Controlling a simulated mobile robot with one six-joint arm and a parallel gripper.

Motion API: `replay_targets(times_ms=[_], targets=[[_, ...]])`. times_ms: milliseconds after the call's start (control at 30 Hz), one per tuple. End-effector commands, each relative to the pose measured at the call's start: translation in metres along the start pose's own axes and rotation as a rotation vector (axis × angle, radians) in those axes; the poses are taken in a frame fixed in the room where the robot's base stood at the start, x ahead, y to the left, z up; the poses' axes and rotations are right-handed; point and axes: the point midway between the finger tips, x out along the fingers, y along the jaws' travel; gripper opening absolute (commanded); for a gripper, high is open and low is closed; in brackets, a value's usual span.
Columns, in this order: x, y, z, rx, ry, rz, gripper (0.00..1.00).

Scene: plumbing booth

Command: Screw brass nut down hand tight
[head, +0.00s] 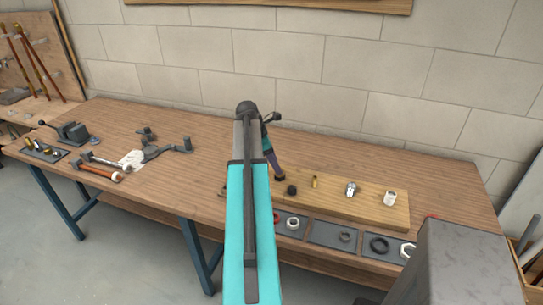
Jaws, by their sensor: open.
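My gripper (280,178) is small and dark at the end of my arm, low over the left part of a wooden board (335,205). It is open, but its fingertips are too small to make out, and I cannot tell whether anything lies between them. A small brass-coloured upright piece (315,182) stands on the board, to the right of my gripper and apart from it. I cannot tell whether it is the nut or a pipe stub. No separate brass nut can be made out. My arm hides part of the board's left end.
A black fitting (291,190), a chrome fitting (350,189) and a white fitting (390,198) stand on the board. Grey trays (325,233) with rings and nuts line its front. Tools (105,168) and a vise (72,135) lie left. The bench's back middle is clear.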

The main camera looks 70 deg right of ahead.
Motion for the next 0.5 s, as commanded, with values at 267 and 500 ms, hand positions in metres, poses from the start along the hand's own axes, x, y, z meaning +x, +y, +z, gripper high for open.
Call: replay_targets(times_ms=[267, 500], targets=[[0.023, 0.000, 0.000, 0.000, 0.000, -0.001, 0.50], [0.030, 0.000, 0.000, 0.000, 0.000, 0.000, 0.50]])
